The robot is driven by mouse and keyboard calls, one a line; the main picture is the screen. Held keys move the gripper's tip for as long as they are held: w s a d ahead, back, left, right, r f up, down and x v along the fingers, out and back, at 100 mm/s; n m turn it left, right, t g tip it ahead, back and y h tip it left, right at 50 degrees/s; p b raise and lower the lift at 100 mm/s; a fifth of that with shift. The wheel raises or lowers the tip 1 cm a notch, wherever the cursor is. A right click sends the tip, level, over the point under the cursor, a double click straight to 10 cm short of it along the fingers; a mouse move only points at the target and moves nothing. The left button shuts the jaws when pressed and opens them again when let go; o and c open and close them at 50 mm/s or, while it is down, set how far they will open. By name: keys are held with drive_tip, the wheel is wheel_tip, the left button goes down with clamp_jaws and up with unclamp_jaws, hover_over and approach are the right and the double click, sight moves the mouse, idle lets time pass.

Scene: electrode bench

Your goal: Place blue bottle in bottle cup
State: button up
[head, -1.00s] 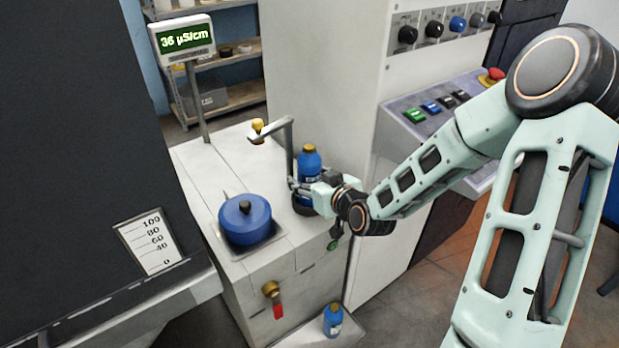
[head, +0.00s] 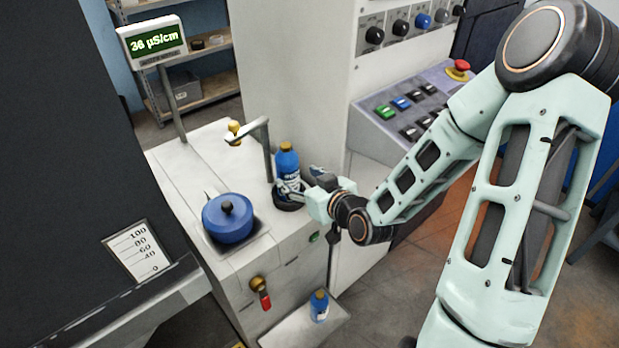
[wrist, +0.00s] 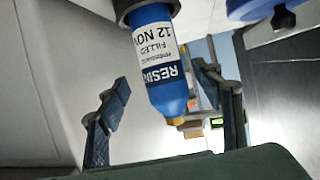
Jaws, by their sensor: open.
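A blue bottle (head: 287,165) with a gold cap stands upright on the bench, its base in the dark round bottle cup (head: 289,205). In the wrist view the bottle (wrist: 158,60) appears upside down, with its white label and the dark cup rim (wrist: 126,8) around its base. My gripper (head: 303,190) is at the bottle's right side in the head view. In the wrist view its two fingers (wrist: 163,82) are spread wide, with visible gaps to the bottle. A second blue bottle (head: 319,307) stands on the low tray in front of the bench.
A blue lidded pot (head: 228,220) sits left of the cup. A grey bent pipe (head: 268,150) rises close behind the bottle. A red-handled tap (head: 262,290) juts from the bench front. The low tray (head: 290,333) sticks out below. A button panel (head: 405,105) stands right.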

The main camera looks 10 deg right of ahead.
drive_tip(key=shift+p+v, duration=1.2)
drive_tip(key=shift+p, duration=1.8)
drive_tip(key=shift+p+v, duration=1.45)
drive_tip(key=shift+p, duration=0.1)
drive_tip(key=shift+a+f, duration=0.1)
